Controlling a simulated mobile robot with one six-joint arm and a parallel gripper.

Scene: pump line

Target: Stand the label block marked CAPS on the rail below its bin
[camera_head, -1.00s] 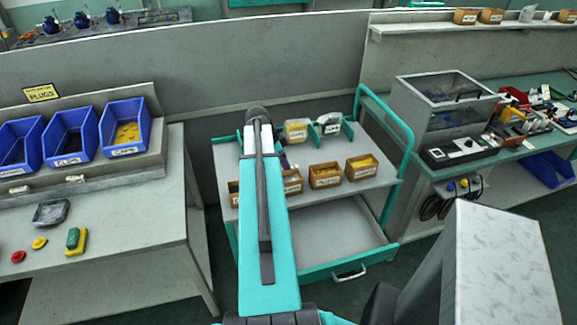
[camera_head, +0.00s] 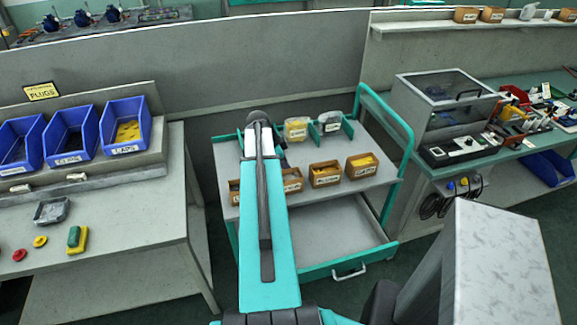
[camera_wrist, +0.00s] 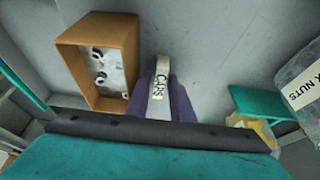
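The label block marked CAPS (camera_wrist: 158,92) is white and shows in the wrist view. It is between the dark, purplish fingers of my gripper (camera_wrist: 163,95), above or on the grey cart top. Whether the fingers press on it is unclear. In the head view my arm hides gripper and block. The blue CAPS bin (camera_head: 125,128) with yellow parts is the rightmost of three bins at the left station. The rail (camera_head: 110,180) runs below the bins. Two small white label blocks stand there, one below the left bin (camera_head: 20,188) and one below the middle bin (camera_head: 76,177).
The teal-framed cart (camera_head: 320,210) carries several small wooden boxes; one box (camera_wrist: 97,60) is close left of the block in the wrist view. A clear container (camera_wrist: 300,85) is at right. On the left table lie a grey tray (camera_head: 52,210) and coloured parts.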

